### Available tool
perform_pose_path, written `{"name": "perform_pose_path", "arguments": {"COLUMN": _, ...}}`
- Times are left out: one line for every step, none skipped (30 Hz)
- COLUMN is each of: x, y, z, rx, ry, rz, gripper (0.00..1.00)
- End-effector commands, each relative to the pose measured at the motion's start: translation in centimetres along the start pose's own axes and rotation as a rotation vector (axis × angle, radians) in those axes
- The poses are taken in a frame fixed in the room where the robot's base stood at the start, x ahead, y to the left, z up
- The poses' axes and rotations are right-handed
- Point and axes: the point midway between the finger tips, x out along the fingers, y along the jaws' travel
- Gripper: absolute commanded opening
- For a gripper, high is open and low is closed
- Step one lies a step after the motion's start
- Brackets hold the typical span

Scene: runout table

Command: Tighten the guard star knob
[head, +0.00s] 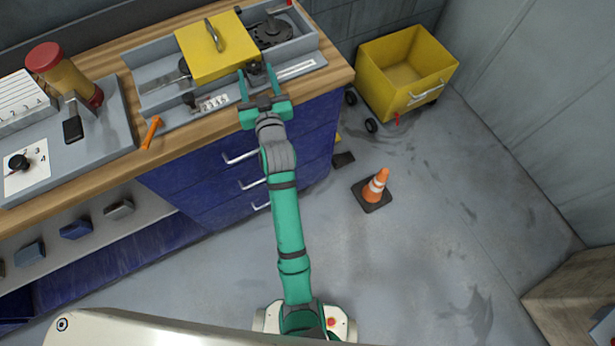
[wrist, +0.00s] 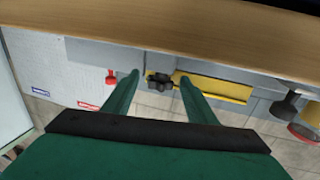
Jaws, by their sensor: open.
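The black star knob (wrist: 159,81) sits at the edge of the yellow guard (wrist: 212,88) in the wrist view. In the head view the knob (head: 256,73) is partly hidden behind my gripper, at the front right of the yellow guard (head: 212,62). My gripper (head: 257,80) is open, its green fingers at the front of the grey machine tray. In the wrist view my gripper (wrist: 159,77) has one fingertip on each side of the knob, with gaps visible. I cannot tell how far the tips reach over it.
The grey machine tray (head: 165,120) lies on the wooden bench (head: 190,134). An orange-handled tool (head: 151,132) lies left of my gripper. A yellow cart (head: 408,65) and a traffic cone (head: 375,187) stand on the floor to the right. The floor between is mostly clear.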

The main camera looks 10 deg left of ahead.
Motion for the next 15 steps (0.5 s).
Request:
{"name": "perform_pose_path", "arguments": {"x": 0.02, "y": 0.07, "z": 0.03, "rx": 0.001, "ry": -0.001, "rz": -0.011, "gripper": 0.52}}
{"name": "perform_pose_path", "arguments": {"x": 0.02, "y": 0.07, "z": 0.03, "rx": 0.002, "ry": -0.001, "rz": -0.019, "gripper": 0.52}}
{"name": "perform_pose_path", "arguments": {"x": 0.02, "y": 0.11, "z": 0.03, "rx": 0.001, "ry": -0.001, "rz": -0.029, "gripper": 0.52}}
{"name": "perform_pose_path", "arguments": {"x": 0.01, "y": 0.12, "z": 0.02, "rx": 0.001, "ry": -0.001, "rz": -0.037, "gripper": 0.52}}
{"name": "perform_pose_path", "arguments": {"x": 0.02, "y": 0.14, "z": 0.04, "rx": 0.002, "ry": -0.002, "rz": -0.046, "gripper": 0.52}}
{"name": "perform_pose_path", "arguments": {"x": 0.03, "y": 0.14, "z": 0.04, "rx": 0.002, "ry": -0.001, "rz": -0.057, "gripper": 0.52}}
{"name": "perform_pose_path", "arguments": {"x": 0.03, "y": 0.15, "z": 0.02, "rx": 0.002, "ry": -0.001, "rz": -0.065, "gripper": 0.52}}
{"name": "perform_pose_path", "arguments": {"x": 0.02, "y": 0.19, "z": 0.01, "rx": 0.001, "ry": 0.000, "rz": -0.073, "gripper": 0.52}}
{"name": "perform_pose_path", "arguments": {"x": 0.03, "y": 0.24, "z": 0.03, "rx": 0.001, "ry": -0.001, "rz": -0.085, "gripper": 0.52}}
{"name": "perform_pose_path", "arguments": {"x": 0.03, "y": 0.24, "z": 0.04, "rx": 0.001, "ry": -0.002, "rz": -0.094, "gripper": 0.52}}
{"name": "perform_pose_path", "arguments": {"x": 0.04, "y": 0.24, "z": 0.01, "rx": 0.001, "ry": -0.001, "rz": -0.103, "gripper": 0.52}}
{"name": "perform_pose_path", "arguments": {"x": 0.03, "y": 0.27, "z": -0.03, "rx": 0.001, "ry": 0.001, "rz": -0.115, "gripper": 0.52}}
{"name": "perform_pose_path", "arguments": {"x": 0.05, "y": 0.32, "z": -0.01, "rx": 0.001, "ry": 0.000, "rz": -0.124, "gripper": 0.52}}
{"name": "perform_pose_path", "arguments": {"x": 0.06, "y": 0.34, "z": 0.00, "rx": 0.002, "ry": -0.001, "rz": -0.135, "gripper": 0.52}}
{"name": "perform_pose_path", "arguments": {"x": 0.07, "y": 0.35, "z": -0.04, "rx": 0.002, "ry": 0.000, "rz": -0.148, "gripper": 0.52}}
